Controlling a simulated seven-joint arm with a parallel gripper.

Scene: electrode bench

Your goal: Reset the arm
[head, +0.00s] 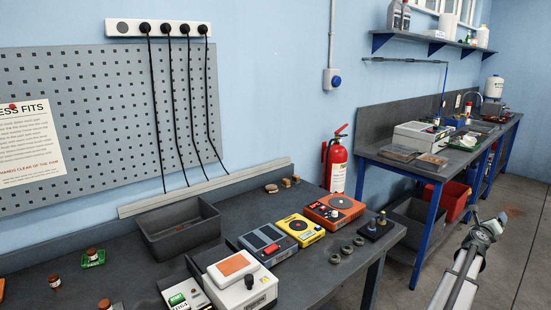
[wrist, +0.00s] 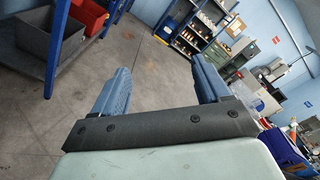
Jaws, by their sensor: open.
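My gripper (wrist: 160,85) shows in the wrist view with its two blue-grey fingers apart and nothing between them. Past the fingers are the bare floor and some shelves, all well away. In the head view my arm reaches up from the lower right, and my gripper (head: 497,221) is at its upper end, small, above the open floor. It is clear of the near bench (head: 225,257) and touches nothing that I can see.
The near bench holds a grey bin (head: 179,229), a yellow device (head: 300,229), an orange device (head: 335,209) and a white device (head: 240,283). A fire extinguisher (head: 337,164) hangs on the wall. A blue-legged bench (head: 433,205) stands behind my gripper. Floor (head: 525,225) is free at right.

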